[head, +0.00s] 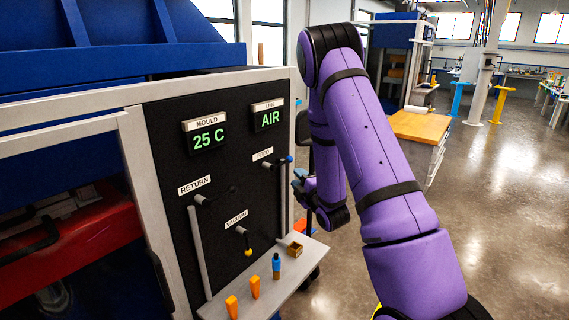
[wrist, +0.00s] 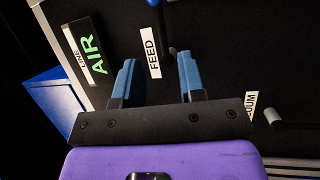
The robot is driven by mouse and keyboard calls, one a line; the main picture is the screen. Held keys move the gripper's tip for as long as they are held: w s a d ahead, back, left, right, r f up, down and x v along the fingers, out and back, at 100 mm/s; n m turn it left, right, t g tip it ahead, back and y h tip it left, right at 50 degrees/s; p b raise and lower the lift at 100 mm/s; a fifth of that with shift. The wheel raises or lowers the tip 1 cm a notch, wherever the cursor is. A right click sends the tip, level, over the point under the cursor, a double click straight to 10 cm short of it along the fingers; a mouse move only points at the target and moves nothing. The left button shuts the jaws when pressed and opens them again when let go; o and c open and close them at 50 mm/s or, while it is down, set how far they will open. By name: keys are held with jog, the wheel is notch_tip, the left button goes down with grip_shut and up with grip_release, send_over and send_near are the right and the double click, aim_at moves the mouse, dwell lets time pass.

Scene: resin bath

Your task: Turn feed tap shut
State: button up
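The feed tap (head: 271,164) is on the black panel, under the FEED label (head: 263,154). Its dark lever points sideways to the right and ends in a blue tip. In the wrist view the FEED label (wrist: 152,53) and the tap's dark lever (wrist: 162,22) show just beyond my fingers, with the blue tip at the top edge. My gripper (wrist: 157,60) is open, its two blue fingers apart, with nothing seen held between them. In the head view my gripper (head: 298,178) is at the panel's right edge, partly hidden by my purple arm. The exact gap to the lever cannot be told.
The return tap (head: 201,200) and yellow-tipped vacuum tap (head: 243,235) are on the same panel. Displays read 25 C (head: 207,140) and AIR (head: 269,118).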

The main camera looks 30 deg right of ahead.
aim_at(283, 163)
jog(key=w, duration=0.3)
jog(key=w+r, duration=0.1)
jog(key=w, duration=0.6)
jog(key=shift+w+d+r, duration=0.25)
jog(key=shift+d+r, duration=0.05)
jog(key=shift+d, duration=0.05)
grip_shut()
